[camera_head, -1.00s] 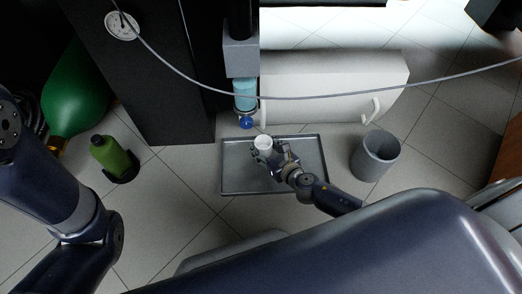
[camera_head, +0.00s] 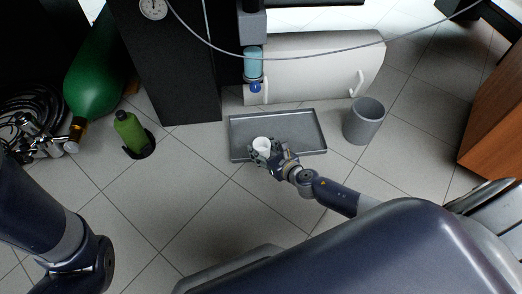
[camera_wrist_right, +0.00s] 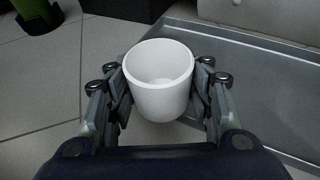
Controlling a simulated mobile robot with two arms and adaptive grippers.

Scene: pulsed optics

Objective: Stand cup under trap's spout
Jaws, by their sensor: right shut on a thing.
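A white cup (camera_wrist_right: 158,92) is upright and looks empty, held between the two fingers of my right gripper (camera_wrist_right: 160,85). In the head view the cup (camera_head: 261,144) and my right gripper (camera_head: 264,152) are over the front edge of a grey tray (camera_head: 290,120). The trap is a light-blue clear cylinder (camera_head: 254,66) under a grey block, with a blue piece (camera_head: 255,87) at its lower end, behind the tray's left part. The cup is in front of that blue piece, apart from it. My left gripper is outside the view; only my left arm shows.
A grey bin (camera_head: 363,121) stands right of the tray. A white cabinet (camera_head: 315,68) with handles is behind it. A green bottle (camera_head: 130,132) in a black holder and a large green cylinder (camera_head: 97,68) are at left. A thin cable (camera_head: 300,57) crosses above. Floor in front is clear.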

